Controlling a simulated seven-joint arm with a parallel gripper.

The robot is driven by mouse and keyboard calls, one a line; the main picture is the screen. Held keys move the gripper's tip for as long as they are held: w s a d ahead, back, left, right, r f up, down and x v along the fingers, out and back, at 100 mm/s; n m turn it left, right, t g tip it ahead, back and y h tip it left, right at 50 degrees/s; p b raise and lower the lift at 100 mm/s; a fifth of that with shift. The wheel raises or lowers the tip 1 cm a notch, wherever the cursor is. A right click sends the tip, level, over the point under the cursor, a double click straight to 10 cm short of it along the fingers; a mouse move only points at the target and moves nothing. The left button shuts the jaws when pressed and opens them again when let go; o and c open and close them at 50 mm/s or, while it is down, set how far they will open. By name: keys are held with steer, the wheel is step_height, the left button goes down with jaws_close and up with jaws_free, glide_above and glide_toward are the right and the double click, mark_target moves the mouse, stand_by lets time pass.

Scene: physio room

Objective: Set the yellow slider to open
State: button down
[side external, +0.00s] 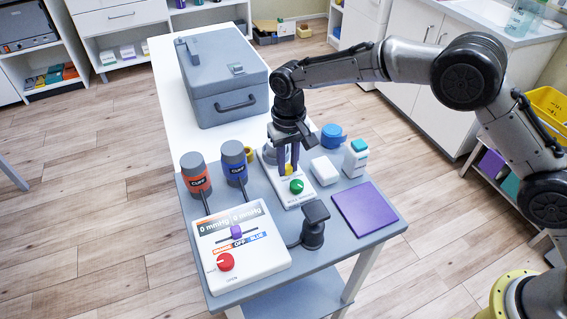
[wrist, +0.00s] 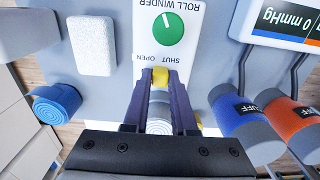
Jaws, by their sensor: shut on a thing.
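The yellow slider (wrist: 161,74) sits on the white roll winder panel (wrist: 184,12), beside the printed SHUT and OPEN labels. In the wrist view, OPEN is on the left and SHUT on the right. The slider lies between the purple fingers of my gripper (wrist: 160,88), which are shut on it. In the side view, my gripper (side external: 289,166) points down at the panel, with a bit of yellow slider (side external: 289,170) showing at its fingertips. The fingers hide part of the slider and its track, so I cannot tell its exact setting.
A green knob (side external: 296,186) is close to the slider. A white block (side external: 324,171), a blue roll (side external: 333,136), a white bottle (side external: 356,158) and a purple pad (side external: 369,208) are right. Orange (side external: 195,176) and blue (side external: 233,160) cuffs and a gauge box (side external: 262,262) are left.

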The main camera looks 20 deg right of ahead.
steer(key=shift+d, duration=1.25)
steer(key=c, duration=0.7)
jaws_free()
steer(key=shift+r, duration=0.25)
step_height(320, 180, up, 13)
steer(key=shift+r, duration=0.2)
